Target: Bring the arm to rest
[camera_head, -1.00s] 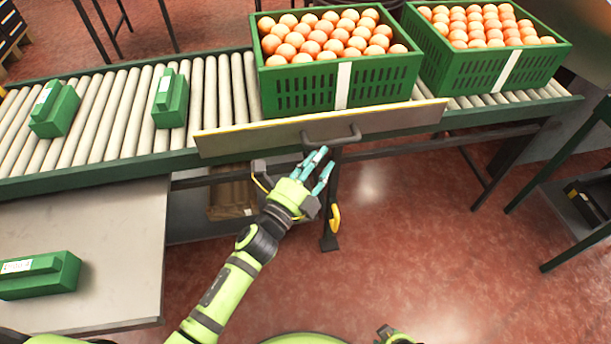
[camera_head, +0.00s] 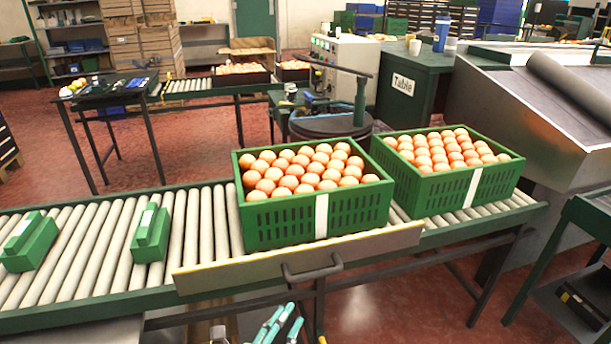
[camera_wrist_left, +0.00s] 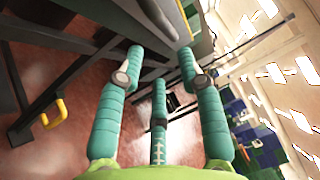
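My left gripper (camera_head: 281,320) shows only by its teal fingertips at the bottom edge of the head view, below the dark handle (camera_head: 312,270) on the conveyor's front board. In the left wrist view my left gripper (camera_wrist_left: 160,70) has its three teal fingers spread apart, with nothing between them. It is open and empty. The rest of the left arm is below the head view. My right gripper is in neither view now.
A sloped metal machine (camera_head: 530,110) stands at the right. Red floor (camera_head: 400,310) shows below the conveyor.

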